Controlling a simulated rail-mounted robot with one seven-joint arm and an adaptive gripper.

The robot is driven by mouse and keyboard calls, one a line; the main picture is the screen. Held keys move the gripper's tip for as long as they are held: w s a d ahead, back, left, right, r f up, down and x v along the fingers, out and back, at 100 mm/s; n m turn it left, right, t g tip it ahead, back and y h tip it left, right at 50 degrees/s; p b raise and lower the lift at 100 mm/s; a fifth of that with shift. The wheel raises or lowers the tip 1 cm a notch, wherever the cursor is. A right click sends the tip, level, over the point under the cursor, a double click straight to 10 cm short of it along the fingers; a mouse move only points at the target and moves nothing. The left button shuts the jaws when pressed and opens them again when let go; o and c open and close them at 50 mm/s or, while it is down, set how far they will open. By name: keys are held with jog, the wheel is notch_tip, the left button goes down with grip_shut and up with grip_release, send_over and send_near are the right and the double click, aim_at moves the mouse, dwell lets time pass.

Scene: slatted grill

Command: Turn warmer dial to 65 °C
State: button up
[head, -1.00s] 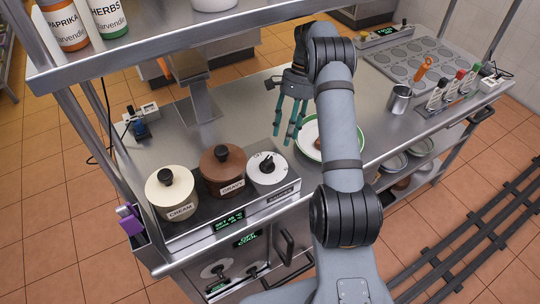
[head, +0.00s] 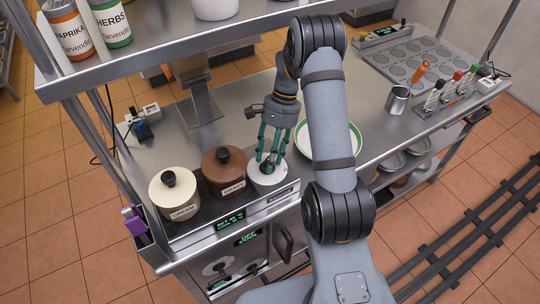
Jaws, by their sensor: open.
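The warmer dial (head: 255,177) is a white round knob on top of the warmer, to the right of the gravy pot. My gripper (head: 271,159) points down over the dial, its green fingers apart around the dial's dark raised grip. The fingers hide much of the dial, so its pointer cannot be read and I cannot tell whether they touch it. The warmer's green display (head: 230,220) on the front face shows a set line too small to read surely.
A brown gravy pot (head: 226,178) stands close left of the dial, and a cream pot (head: 175,201) is farther left. A green-rimmed plate (head: 352,145) lies behind my arm. A shelf with spice jars (head: 70,30) overhangs the back left.

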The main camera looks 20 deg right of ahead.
jog(key=c, duration=0.4)
grip_shut()
